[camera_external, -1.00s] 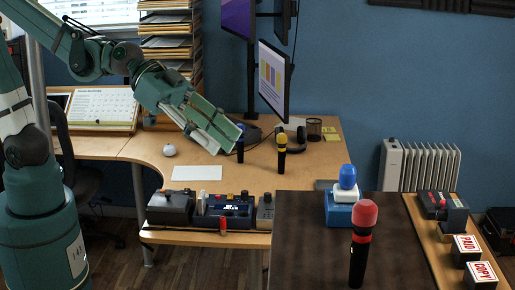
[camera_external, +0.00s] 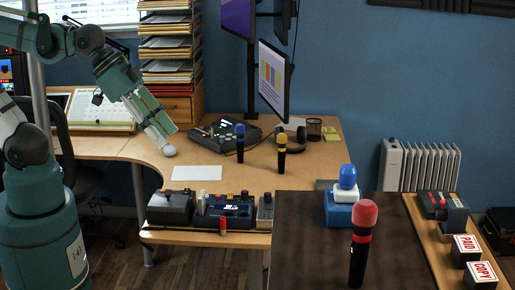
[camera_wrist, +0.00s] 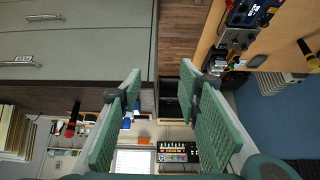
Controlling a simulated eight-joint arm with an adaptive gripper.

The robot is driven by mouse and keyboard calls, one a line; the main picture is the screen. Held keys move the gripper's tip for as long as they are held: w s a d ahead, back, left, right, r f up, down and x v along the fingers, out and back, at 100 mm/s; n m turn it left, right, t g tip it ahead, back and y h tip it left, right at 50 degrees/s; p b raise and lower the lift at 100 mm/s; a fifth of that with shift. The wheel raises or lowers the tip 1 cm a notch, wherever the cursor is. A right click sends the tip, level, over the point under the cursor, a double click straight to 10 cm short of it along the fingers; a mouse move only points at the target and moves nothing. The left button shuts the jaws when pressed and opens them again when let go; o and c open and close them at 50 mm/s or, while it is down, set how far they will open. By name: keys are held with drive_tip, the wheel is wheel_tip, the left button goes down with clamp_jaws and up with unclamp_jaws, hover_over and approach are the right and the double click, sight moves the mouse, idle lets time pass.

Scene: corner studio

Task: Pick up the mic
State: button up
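Three mics show in the external view. A mic with a blue head (camera_external: 240,142) and one with a yellow head (camera_external: 282,150) stand upright on the wooden desk (camera_external: 225,178). A larger-looking mic with a red head (camera_external: 362,240) stands on the dark tabletop in front. My gripper (camera_external: 166,138) is above the desk, left of all three mics and touching none. In the wrist view, my gripper (camera_wrist: 160,90) has its green fingers wide apart with nothing between them. A yellow-headed mic (camera_wrist: 308,55) shows at that view's right edge.
A black desk device (camera_external: 222,132) sits behind the blue-headed mic. Headphones (camera_external: 297,134) and monitors (camera_external: 272,82) are near the yellow-headed one. A blue-and-white object (camera_external: 343,206) stands beside the red-headed mic. Control boxes (camera_external: 230,207) line the desk front.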

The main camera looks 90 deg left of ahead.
drive_tip(key=shift+s+a, duration=0.15)
drive_tip(key=shift+s, duration=0.05)
drive_tip(key=o, duration=0.3)
drive_tip(key=shift+w, duration=0.1)
idle(0.3)
